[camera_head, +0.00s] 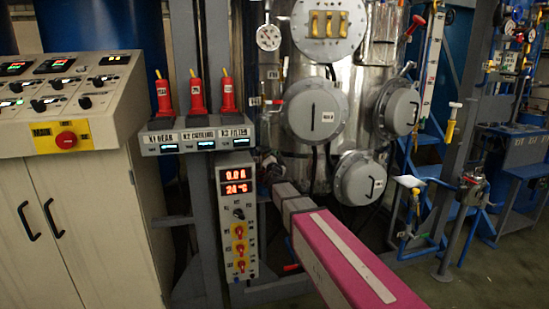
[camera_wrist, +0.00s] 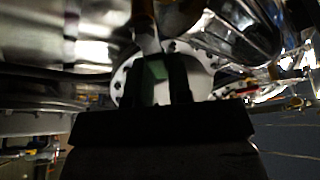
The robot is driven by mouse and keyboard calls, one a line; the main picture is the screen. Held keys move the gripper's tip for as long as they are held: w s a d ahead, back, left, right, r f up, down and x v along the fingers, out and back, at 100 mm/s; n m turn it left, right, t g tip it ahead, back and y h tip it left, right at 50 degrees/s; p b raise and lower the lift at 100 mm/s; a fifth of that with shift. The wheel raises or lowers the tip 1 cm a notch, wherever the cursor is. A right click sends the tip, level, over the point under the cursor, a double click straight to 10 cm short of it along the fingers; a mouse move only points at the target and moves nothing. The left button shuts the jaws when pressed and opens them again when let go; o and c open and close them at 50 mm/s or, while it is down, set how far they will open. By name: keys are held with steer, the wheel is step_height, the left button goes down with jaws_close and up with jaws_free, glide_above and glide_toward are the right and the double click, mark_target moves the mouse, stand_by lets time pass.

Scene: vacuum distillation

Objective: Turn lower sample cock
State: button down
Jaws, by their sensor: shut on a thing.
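In the wrist view, my gripper (camera_wrist: 163,84) is shut on a green piece (camera_wrist: 155,70), seen between the two dark fingers. It appears to be the handle of the lower sample cock. A pale round flange (camera_wrist: 198,84) with dark bolts stands just behind the fingers. In the head view, my pink arm reaches in from the lower right to the lower left of the steel vessel (camera_head: 318,78). My fingertips and the cock are hidden there behind the arm's end, so the handle's angle cannot be told.
A small panel with red digits (camera_head: 238,181) and red switches stands just left of my arm. Above it is a shelf with several red levers (camera_head: 197,92). Grey round covers (camera_head: 316,110) stick out from the vessel. A beige console (camera_head: 75,200) stands at left. Floor at right is partly clear.

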steer(key=c, duration=1)
jaws_free()
steer(key=shift+c, duration=0.2)
